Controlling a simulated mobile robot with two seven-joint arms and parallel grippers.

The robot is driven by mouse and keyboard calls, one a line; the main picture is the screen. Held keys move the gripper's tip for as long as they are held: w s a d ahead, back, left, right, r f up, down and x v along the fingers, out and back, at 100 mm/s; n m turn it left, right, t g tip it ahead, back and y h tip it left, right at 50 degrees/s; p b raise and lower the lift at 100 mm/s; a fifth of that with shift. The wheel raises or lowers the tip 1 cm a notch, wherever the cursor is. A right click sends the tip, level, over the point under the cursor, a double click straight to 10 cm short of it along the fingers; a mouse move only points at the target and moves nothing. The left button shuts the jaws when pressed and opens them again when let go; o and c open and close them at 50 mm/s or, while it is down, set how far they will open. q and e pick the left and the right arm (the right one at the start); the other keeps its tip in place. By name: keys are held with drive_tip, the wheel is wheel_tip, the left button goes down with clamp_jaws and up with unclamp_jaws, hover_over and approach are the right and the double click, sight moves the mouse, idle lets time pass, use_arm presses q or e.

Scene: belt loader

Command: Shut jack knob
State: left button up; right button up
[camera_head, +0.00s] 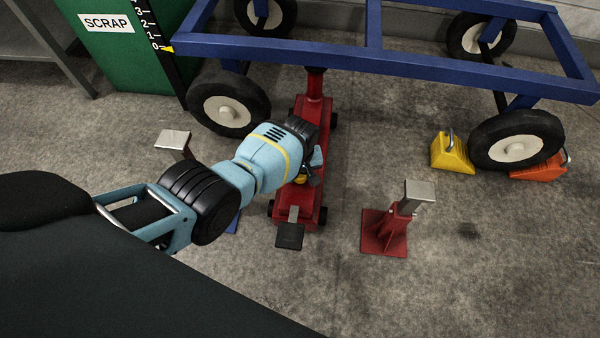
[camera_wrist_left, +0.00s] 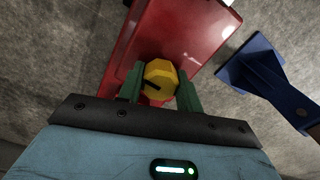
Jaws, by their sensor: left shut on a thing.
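The red floor jack (camera_head: 313,112) stands under the front beam of the blue cart frame (camera_head: 290,48), with its upright post at the beam. Its yellow knob (camera_wrist_left: 160,78) has a dark slot mark and sits between the two green fingers of my left gripper (camera_wrist_left: 160,90) in the left wrist view. The fingers are shut on the knob from both sides. In the head view my left gripper (camera_head: 314,168) reaches over the jack's body and hides most of the knob. My right gripper is in neither view.
A red jack stand (camera_head: 383,233) is right of the jack; a blue stand (camera_wrist_left: 262,72) is near the knob. Yellow (camera_head: 452,155) and orange (camera_head: 540,167) chocks flank the right front wheel (camera_head: 516,140). A black pedal (camera_head: 289,236) is at the jack's near end. A green scrap bin (camera_head: 120,55) stands left.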

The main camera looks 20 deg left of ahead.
use_arm(q)
drive_tip(key=m, duration=0.7)
drive_tip(key=shift+m, duration=0.3)
drive_tip(key=m, duration=0.8)
drive_tip(key=shift+m, duration=0.8)
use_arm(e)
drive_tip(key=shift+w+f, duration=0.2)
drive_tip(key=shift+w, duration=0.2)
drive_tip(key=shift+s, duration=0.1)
use_arm(q)
drive_tip(key=o, duration=1)
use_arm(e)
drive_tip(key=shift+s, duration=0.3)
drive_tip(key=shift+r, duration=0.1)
